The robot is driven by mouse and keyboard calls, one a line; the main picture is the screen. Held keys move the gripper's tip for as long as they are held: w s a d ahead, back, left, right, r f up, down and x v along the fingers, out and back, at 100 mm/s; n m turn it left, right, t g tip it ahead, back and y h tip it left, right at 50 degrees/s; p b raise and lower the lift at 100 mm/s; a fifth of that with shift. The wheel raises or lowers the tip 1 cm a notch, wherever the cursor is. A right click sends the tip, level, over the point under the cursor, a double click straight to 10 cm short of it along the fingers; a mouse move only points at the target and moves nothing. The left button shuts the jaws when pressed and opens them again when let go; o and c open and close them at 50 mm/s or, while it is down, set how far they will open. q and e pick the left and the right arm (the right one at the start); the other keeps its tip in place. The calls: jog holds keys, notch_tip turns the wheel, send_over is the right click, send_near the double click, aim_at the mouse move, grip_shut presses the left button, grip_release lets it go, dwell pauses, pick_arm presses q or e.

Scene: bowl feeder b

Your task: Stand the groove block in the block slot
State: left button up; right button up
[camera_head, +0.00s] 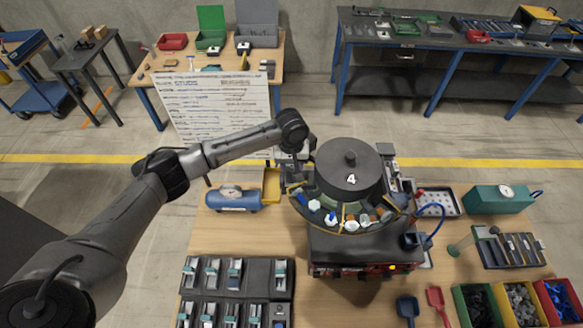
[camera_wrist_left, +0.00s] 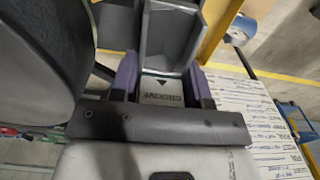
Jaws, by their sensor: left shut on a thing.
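My left gripper (camera_head: 291,166) is behind the left side of the bowl feeder, and its jaws are mostly hidden in the head view. In the left wrist view its two purple fingers (camera_wrist_left: 163,84) are shut on a grey piece with a channel, which looks like the groove block (camera_wrist_left: 172,42). A pale label plate with dark lettering and an arrow shows between the fingers; I cannot tell whether it belongs to the block or lies behind it. I cannot make out the block slot for certain. My right gripper is not in view.
The dark bowl feeder (camera_head: 350,172) marked 4 stands close to the right of the gripper. A written whiteboard (camera_head: 213,105) stands behind my arm. Parts trays (camera_head: 236,290) lie in front.

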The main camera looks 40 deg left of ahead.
pick_arm(q)
jog(key=shift+f, duration=1.05)
jog(key=o, duration=1.1)
jog(key=shift+f, duration=0.15)
jog(key=shift+c, duration=0.2)
jog(key=shift+r, duration=0.25)
notch_tip(320, 180, up, 12)
jog(key=shift+f+b, duration=0.1)
jog(key=shift+b, duration=0.65)
